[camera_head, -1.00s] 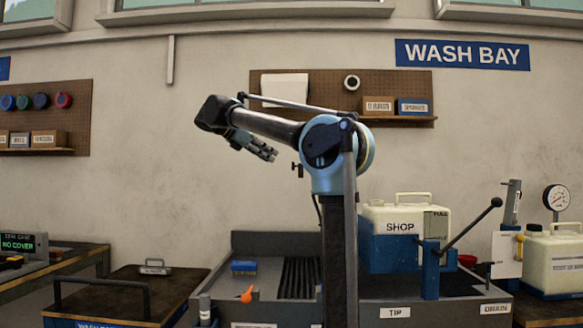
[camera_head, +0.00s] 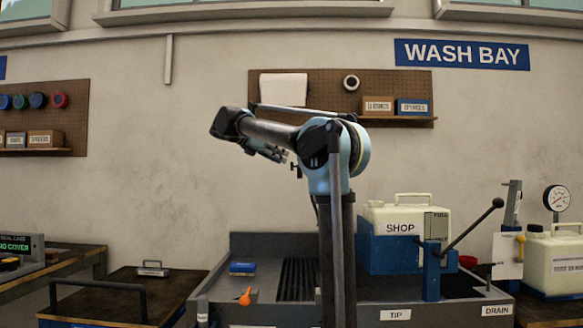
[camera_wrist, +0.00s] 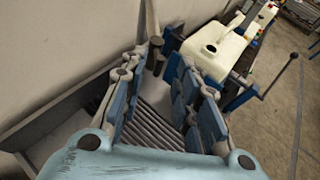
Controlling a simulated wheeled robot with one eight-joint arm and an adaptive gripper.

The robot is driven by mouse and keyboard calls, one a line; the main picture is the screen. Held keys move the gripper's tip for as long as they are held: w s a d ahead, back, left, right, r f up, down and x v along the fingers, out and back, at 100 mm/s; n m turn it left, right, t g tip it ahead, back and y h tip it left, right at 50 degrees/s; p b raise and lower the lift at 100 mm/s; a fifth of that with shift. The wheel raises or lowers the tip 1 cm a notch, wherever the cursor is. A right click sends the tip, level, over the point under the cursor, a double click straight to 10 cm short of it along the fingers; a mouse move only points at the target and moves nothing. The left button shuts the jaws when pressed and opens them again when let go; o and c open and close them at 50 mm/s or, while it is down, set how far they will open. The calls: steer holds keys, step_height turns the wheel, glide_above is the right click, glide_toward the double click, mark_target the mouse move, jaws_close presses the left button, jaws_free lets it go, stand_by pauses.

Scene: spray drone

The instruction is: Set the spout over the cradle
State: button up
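My gripper (camera_head: 280,156) hangs from my bent arm in front of the wall, above the wash sink. In the wrist view my gripper (camera_wrist: 160,105) has its fingers spread, with nothing between them. The blue cradle (camera_head: 391,253) holds a cream jug marked SHOP (camera_head: 401,227), with a lever at its right. In the wrist view the jug (camera_wrist: 212,50) is upright, beyond the fingers. A small dark fitting (camera_head: 295,168), possibly the spout's end, shows beside my arm. My arm hides what is behind it. A dark upright post (camera_wrist: 155,52) shows in the wrist view, ahead of the fingers.
The lever (camera_head: 470,230) sticks up at the right. Another jug (camera_head: 562,263) and a gauge (camera_head: 557,198) stand further right. Air above the sink's left part is clear.

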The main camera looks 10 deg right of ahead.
mark_target(292, 163)
steer(key=x, duration=0.7)
jaws_close()
